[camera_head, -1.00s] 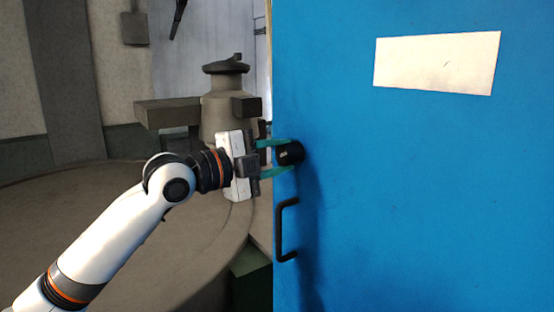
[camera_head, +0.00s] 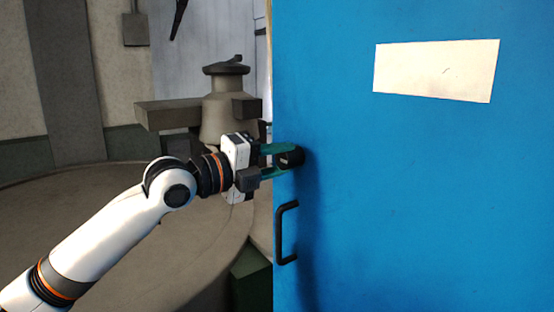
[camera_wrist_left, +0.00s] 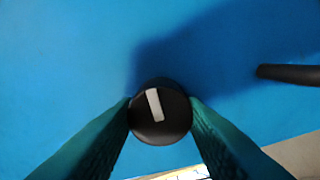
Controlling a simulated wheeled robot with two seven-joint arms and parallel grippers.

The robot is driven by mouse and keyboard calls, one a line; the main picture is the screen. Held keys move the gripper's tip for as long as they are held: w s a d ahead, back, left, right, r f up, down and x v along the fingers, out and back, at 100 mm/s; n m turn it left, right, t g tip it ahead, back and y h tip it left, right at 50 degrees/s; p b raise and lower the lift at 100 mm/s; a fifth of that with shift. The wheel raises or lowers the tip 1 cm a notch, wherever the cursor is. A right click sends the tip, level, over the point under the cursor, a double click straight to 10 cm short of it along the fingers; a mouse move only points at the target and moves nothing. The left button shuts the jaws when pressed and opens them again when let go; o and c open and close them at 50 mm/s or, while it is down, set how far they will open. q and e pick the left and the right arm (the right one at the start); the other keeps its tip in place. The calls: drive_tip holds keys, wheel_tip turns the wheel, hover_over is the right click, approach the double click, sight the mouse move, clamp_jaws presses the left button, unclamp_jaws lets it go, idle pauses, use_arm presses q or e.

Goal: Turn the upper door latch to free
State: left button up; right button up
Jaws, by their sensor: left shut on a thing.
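The upper door latch (camera_head: 289,157) is a round black knob near the left edge of the blue door (camera_head: 410,200). In the left wrist view the latch (camera_wrist_left: 160,118) carries a pale bar mark, slightly tilted from upright in that picture. My left gripper (camera_head: 281,160) reaches in from the left, its teal fingers shut on the latch. In the left wrist view the fingers (camera_wrist_left: 160,112) press on its two sides. My right gripper is in neither view.
A black handle (camera_head: 284,232) is on the door below the latch; its end also shows in the left wrist view (camera_wrist_left: 290,74). A blank pale sheet (camera_head: 436,70) is on the upper door. A grey machine (camera_head: 226,105) stands behind my left wrist.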

use_arm(q)
drive_tip(key=shift+f, duration=0.1)
drive_tip(key=o, duration=1)
drive_tip(key=shift+s+a+b, duration=0.25)
drive_tip(key=shift+a+b, duration=0.05)
drive_tip(key=shift+a, duration=0.05)
drive_tip(key=b+v, duration=0.3)
drive_tip(key=v, duration=0.8)
drive_tip(key=shift+b, duration=0.3)
